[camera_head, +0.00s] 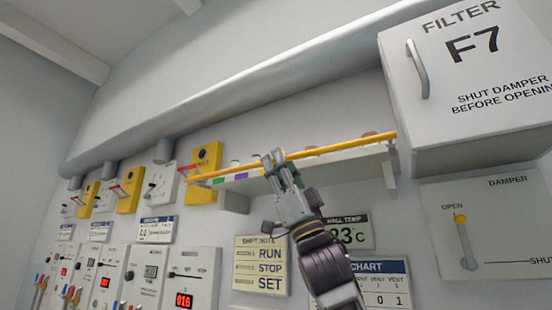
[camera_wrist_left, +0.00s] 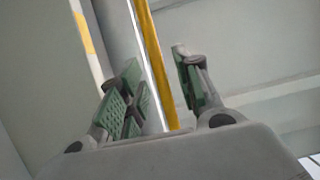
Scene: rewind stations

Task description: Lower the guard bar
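The guard bar (camera_head: 345,145) is a long yellow bar running across the front of a white wall shelf (camera_head: 358,159) in the head view. My left gripper (camera_head: 273,158) is at the middle of the bar, its fingers pointing up. In the left wrist view the yellow bar (camera_wrist_left: 152,50) runs between the two green-padded fingers of the left gripper (camera_wrist_left: 158,68). The fingers stand apart, with a clear gap on the right side of the bar. Whether a pad touches the bar on the left is unclear. My right gripper is not in view.
A white filter box (camera_head: 450,110) juts out at the upper right, above a damper panel (camera_head: 490,225) with a lever. Yellow boxes with red handles (camera_head: 205,170) and control panels (camera_head: 190,280) line the left. A shift note (camera_head: 260,265) hangs below the shelf.

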